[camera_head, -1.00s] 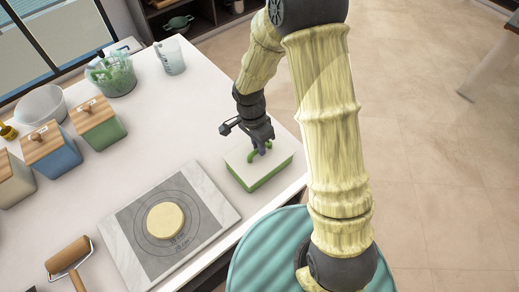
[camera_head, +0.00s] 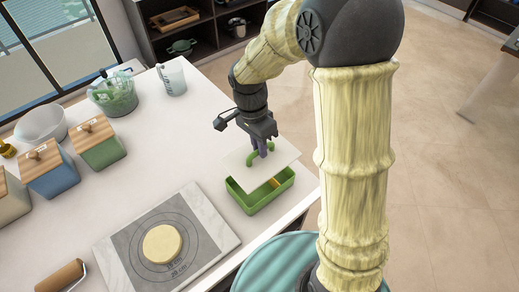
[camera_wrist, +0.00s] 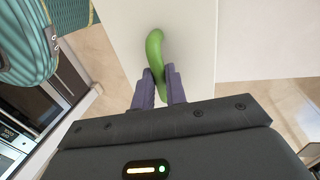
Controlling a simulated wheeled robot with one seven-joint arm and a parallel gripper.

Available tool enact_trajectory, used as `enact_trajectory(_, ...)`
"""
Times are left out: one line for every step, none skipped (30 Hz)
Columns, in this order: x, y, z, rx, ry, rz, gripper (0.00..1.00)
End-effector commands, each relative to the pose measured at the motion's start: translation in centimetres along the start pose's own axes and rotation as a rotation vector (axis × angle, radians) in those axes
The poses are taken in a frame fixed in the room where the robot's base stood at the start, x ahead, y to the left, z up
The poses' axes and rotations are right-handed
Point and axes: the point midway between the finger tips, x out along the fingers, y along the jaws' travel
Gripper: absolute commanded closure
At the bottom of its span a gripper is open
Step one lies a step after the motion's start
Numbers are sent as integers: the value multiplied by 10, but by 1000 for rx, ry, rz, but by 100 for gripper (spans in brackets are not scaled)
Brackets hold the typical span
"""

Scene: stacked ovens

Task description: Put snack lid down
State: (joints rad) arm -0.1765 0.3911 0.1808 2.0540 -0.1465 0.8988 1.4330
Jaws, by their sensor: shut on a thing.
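The snack lid (camera_head: 275,166) is a pale flat panel with a curved green handle (camera_head: 251,158). My gripper (camera_head: 261,152) is shut on that handle and holds the lid level or slightly tilted above the green snack box (camera_head: 262,202). The box stands open below on the white counter, near its right edge, and something yellow-orange shows inside it. The lid hides part of the box. In the wrist view, my gripper (camera_wrist: 159,88) has its two purple fingers around the green handle (camera_wrist: 154,50), with the pale lid (camera_wrist: 190,40) behind it.
A marble board (camera_head: 214,222) with a grey mat and round dough (camera_head: 162,244) lies left of the box. Canisters (camera_head: 97,143), a tub (camera_head: 113,97) and a measuring cup (camera_head: 172,79) stand farther back. Bare counter (camera_head: 175,140) lies between them. A teal ribbed seat (camera_head: 275,262) is near the front edge.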

Motion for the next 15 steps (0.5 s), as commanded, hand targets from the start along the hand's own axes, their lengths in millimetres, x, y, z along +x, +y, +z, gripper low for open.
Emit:
enact_trajectory(0,0,0,0,0,0,100)
enact_trajectory(0,0,0,0,0,0,100)
enact_trajectory(0,0,0,0,0,0,100)
enact_trajectory(0,0,0,0,0,0,100)
enact_trajectory(0,0,0,0,0,0,100)
enact_trajectory(0,0,0,0,0,0,100)
enact_trajectory(0,0,0,0,0,0,100)
enact_trajectory(0,0,0,0,0,0,100)
enact_trajectory(0,0,0,0,0,0,100)
enact_trajectory(0,0,0,0,0,0,100)
enact_trajectory(0,0,0,0,0,0,100)
enact_trajectory(1,0,0,-1,1,0,100)
enact_trajectory(1,0,-1,-4,1,0,100)
enact_trajectory(2,-1,-3,-10,3,0,100)
enact_trajectory(4,-2,-6,-23,6,0,100)
